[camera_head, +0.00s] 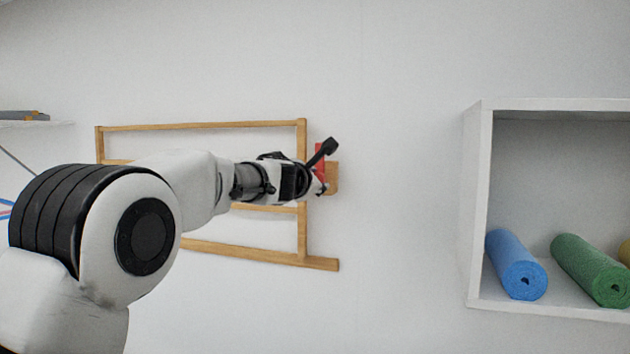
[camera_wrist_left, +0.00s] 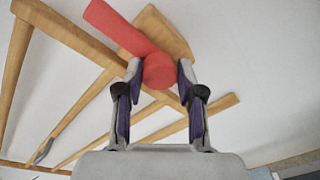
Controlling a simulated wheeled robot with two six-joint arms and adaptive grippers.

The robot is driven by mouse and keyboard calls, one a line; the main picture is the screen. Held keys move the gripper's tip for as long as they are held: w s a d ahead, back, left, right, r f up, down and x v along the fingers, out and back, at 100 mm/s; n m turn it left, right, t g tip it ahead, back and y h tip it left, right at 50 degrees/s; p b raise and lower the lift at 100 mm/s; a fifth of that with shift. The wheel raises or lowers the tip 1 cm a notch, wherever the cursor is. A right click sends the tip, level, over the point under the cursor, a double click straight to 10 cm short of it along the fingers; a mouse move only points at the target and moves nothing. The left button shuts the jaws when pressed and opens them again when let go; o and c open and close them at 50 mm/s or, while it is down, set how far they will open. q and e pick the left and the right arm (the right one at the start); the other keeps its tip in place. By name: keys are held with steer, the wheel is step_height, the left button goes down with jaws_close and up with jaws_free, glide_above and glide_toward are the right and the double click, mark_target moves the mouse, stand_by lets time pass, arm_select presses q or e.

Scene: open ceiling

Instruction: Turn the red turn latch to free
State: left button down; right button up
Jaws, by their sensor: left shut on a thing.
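The red turn latch (camera_wrist_left: 118,26) shows in the left wrist view as a red bar with a round red hub (camera_wrist_left: 159,71). It is mounted by a wooden plate (camera_wrist_left: 166,34) at the edge of a wooden frame. My left gripper (camera_wrist_left: 158,76) has its two fingers on either side of the hub and is shut on it. In the head view my left gripper (camera_head: 322,170) is at the latch, and a strip of the red latch (camera_head: 320,152) shows behind the fingers. The rest of the latch is hidden there. My right gripper is not in view.
The wooden frame (camera_head: 302,230) with crossbars stands against the white wall. A white open shelf (camera_head: 474,200) at the right holds a blue roll (camera_head: 515,265) and a green roll (camera_head: 588,268). The wall between frame and shelf is bare.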

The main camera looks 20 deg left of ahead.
arm_select(q)
steer(key=shift+r, duration=0.1)
steer(key=c, duration=0.9)
jaws_free()
steer(key=shift+o, duration=0.9)
steer(key=shift+w+f, duration=0.2)
steer(key=shift+w, duration=0.05)
steer(key=shift+s, duration=0.15)
